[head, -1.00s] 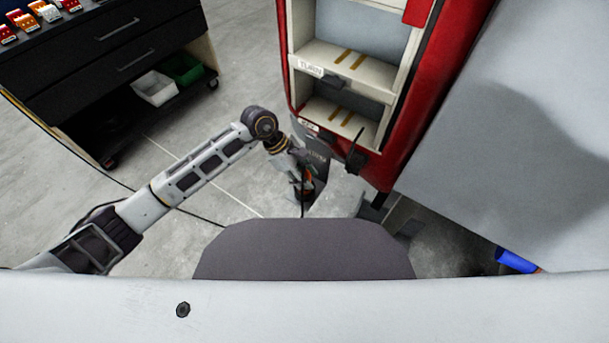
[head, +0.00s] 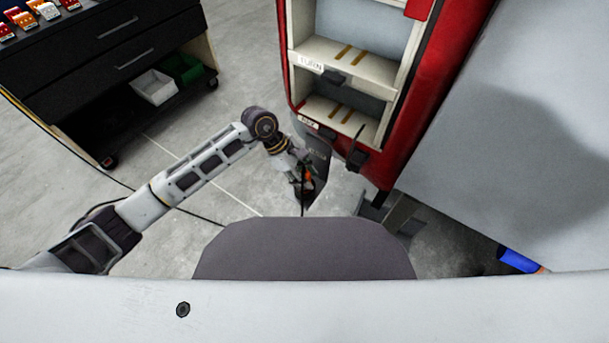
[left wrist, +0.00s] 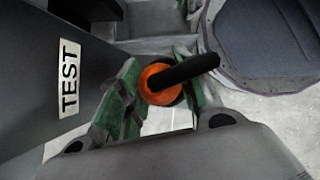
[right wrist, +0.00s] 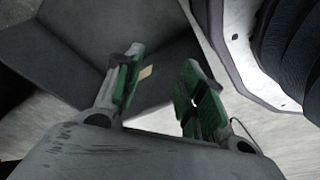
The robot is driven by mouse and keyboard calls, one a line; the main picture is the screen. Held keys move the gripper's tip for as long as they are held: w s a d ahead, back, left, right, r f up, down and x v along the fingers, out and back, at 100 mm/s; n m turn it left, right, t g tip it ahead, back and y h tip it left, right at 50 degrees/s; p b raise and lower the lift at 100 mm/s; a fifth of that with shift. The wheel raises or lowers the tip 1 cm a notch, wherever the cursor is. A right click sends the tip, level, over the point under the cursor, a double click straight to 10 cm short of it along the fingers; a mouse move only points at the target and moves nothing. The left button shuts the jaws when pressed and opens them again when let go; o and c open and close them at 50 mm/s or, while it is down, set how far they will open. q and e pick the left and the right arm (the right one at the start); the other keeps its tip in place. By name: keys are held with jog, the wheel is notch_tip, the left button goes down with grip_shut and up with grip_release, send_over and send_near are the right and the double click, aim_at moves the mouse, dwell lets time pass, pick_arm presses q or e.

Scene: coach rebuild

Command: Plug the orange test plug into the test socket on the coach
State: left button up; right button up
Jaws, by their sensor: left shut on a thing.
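The orange test plug (left wrist: 156,88) is between the green-padded fingers of my left gripper (left wrist: 158,96), which is shut on it. A thick black cable leaves the plug toward the upper right in the left wrist view. A white TEST label (left wrist: 68,78) is on a dark grey panel left of the plug. In the head view my left gripper (head: 305,182) is low beside the lower corner of the red coach (head: 440,110). The test socket cannot be made out. My right gripper (right wrist: 159,72) has its fingers apart with nothing between them.
Open shelf-like bays (head: 345,60) with small labels are in the coach's end. A dark drawer cabinet (head: 110,50) stands at the left, with a white bin (head: 154,87) and a green bin (head: 183,68) low down. Grey floor (head: 240,90) is clear between cabinet and coach.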

pick_arm(q)
jog(key=o, duration=0.9)
jog(key=shift+f, duration=0.1)
jog(key=shift+p+v, duration=2.15)
jog(key=shift+v, duration=3.4)
jog(key=shift+a, duration=0.1)
